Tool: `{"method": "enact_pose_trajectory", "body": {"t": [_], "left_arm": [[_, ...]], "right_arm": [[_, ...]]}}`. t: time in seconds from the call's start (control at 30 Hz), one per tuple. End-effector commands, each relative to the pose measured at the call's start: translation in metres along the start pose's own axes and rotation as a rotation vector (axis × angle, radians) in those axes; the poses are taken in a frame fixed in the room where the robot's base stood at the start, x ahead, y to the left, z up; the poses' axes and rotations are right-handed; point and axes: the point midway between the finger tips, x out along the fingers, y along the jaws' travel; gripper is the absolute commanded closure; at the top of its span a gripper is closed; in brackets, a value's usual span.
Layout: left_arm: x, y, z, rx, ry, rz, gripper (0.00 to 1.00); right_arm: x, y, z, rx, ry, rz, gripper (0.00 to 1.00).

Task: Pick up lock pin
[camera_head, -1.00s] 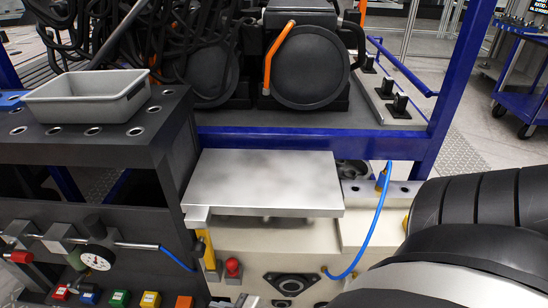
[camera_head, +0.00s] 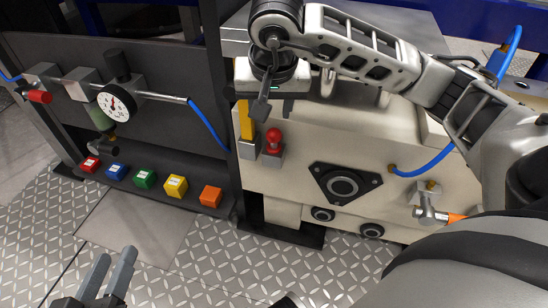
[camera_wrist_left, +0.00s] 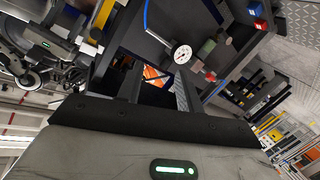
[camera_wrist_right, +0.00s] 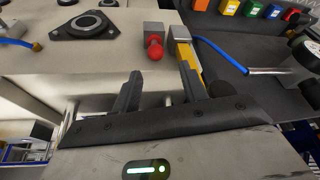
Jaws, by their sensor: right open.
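The lock pin appears to be the red ball-topped knob (camera_head: 273,141) on a small grey block at the front of the cream unit. A yellow bar (camera_head: 246,120) stands just left of it. My right gripper (camera_head: 262,108) points down just above and in front of the yellow bar and knob. In the right wrist view the red knob (camera_wrist_right: 154,51) is beyond and between the open, empty fingers (camera_wrist_right: 161,80), apart from them. The yellow bar (camera_wrist_right: 187,60) shows behind the right-hand finger. My left gripper (camera_head: 122,258) is low at the bottom left, open and empty.
A dark panel with a gauge (camera_head: 117,104) and several coloured buttons (camera_head: 144,178) is on the left. A blue hose (camera_head: 428,168) loops at the right. Metal floor (camera_head: 200,250) lies open in front.

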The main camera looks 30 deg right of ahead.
Motion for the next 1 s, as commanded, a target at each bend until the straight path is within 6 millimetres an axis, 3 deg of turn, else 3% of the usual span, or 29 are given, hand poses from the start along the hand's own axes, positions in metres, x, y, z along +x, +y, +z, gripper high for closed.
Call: {"method": "enact_pose_trajectory", "body": {"t": [0.17,0.47,0.77,1.0], "left_arm": [[0.002,0.002,0.002,-0.03,0.025,0.023,0.64],[0.002,0.008,-0.003,-0.117,0.086,0.082,0.64],[0.006,0.007,-0.022,-0.025,0.186,0.098,0.64],[0.009,0.009,-0.055,0.186,0.395,0.128,0.64]], "right_arm": [[0.022,0.011,-0.009,-0.009,0.04,0.045,0.57],[0.085,0.012,-0.01,-0.008,0.037,0.04,0.57],[0.109,0.012,-0.011,-0.009,0.039,0.036,0.57],[0.144,0.015,-0.007,-0.007,0.038,0.037,0.57]]}}
